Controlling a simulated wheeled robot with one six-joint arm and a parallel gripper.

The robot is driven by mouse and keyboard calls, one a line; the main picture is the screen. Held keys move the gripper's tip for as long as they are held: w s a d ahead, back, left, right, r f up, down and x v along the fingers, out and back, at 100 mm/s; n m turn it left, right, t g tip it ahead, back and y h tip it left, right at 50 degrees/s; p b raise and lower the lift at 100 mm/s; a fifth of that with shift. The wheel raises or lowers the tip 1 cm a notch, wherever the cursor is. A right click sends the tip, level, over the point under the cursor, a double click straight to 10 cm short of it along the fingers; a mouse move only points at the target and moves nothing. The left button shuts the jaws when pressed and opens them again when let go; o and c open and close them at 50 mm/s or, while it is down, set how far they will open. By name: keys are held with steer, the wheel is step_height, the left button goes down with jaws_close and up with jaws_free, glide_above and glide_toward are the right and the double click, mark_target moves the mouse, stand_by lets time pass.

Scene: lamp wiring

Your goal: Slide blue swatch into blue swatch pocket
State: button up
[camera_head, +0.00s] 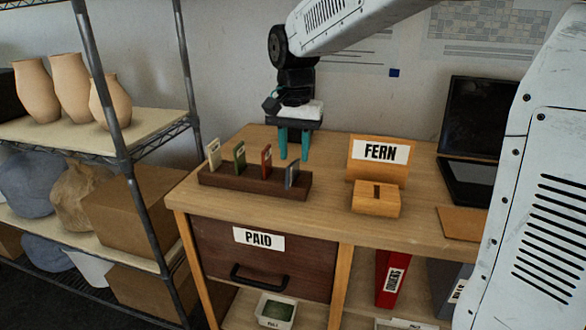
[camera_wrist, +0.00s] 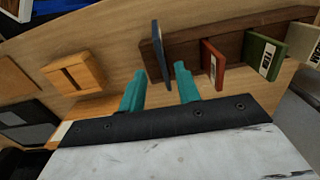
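The blue swatch (camera_head: 292,175) stands upright at the right end of a dark wooden rack (camera_head: 230,182). In the wrist view the swatch (camera_wrist: 158,50) is seen nearly edge-on, in line with the gap between my fingertips. My gripper (camera_head: 294,156) is open, its two teal fingers pointing down above and behind the swatch in the head view. In the wrist view the gripper (camera_wrist: 160,72) has nothing clamped in it. A small wooden block with a dark slot (camera_head: 376,199), perhaps the pocket, sits to the right; it also shows in the wrist view (camera_wrist: 75,74). Its slot looks empty.
Cream (camera_head: 214,153), green (camera_head: 239,157) and red (camera_head: 266,161) swatches stand in the same rack. A FERN sign (camera_head: 360,165) stands behind the slotted block. A laptop (camera_head: 470,180) is at the right. Bare tabletop lies between rack and block.

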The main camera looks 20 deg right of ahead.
mark_target(292, 163)
steer(key=f, duration=0.5)
steer(key=shift+a+f, duration=0.25)
steer(key=shift+f, duration=0.15)
jaws_close()
